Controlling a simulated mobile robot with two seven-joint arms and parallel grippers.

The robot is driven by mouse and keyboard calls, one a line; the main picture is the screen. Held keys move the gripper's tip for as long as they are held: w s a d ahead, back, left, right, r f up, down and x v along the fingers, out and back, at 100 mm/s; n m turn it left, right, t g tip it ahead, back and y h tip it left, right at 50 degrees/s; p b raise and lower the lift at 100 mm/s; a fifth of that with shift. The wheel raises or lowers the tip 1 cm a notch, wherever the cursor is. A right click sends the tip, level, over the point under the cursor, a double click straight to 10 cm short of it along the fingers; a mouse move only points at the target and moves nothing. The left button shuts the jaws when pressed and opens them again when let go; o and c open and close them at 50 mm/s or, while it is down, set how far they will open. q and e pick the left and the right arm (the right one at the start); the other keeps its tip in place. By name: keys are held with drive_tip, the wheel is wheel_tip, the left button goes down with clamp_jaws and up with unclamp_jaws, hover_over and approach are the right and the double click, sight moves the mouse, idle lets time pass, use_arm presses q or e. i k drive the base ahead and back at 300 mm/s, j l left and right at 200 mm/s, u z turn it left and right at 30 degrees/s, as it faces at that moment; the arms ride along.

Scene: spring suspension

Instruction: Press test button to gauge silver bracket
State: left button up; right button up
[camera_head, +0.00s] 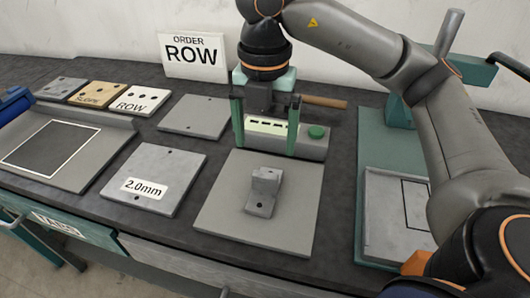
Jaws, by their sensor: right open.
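A silver bracket (263,192), L-shaped with holes, stands on a flat grey plate (226,224) in the front middle. Behind it is a grey gauge unit (313,149) with a pale display strip (272,125) and a round green test button (317,131) on its right part. My right gripper (266,128) points down over the gauge unit, left of the button. Its green fingers are wide apart with the display showing between them. It holds nothing visible. Whether the fingers touch the unit I cannot tell. My left gripper is not in view.
A grey plate labelled 2.0mm (161,158) lies left. Another grey plate (200,113), small marked tiles (140,98) and an ORDER ROW sign (192,54) stand behind. A wooden handle (325,102) lies behind the gauge. A teal press (400,110) and tray (371,245) are right.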

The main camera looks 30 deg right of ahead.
sight(314, 131)
drive_tip(key=k, duration=1)
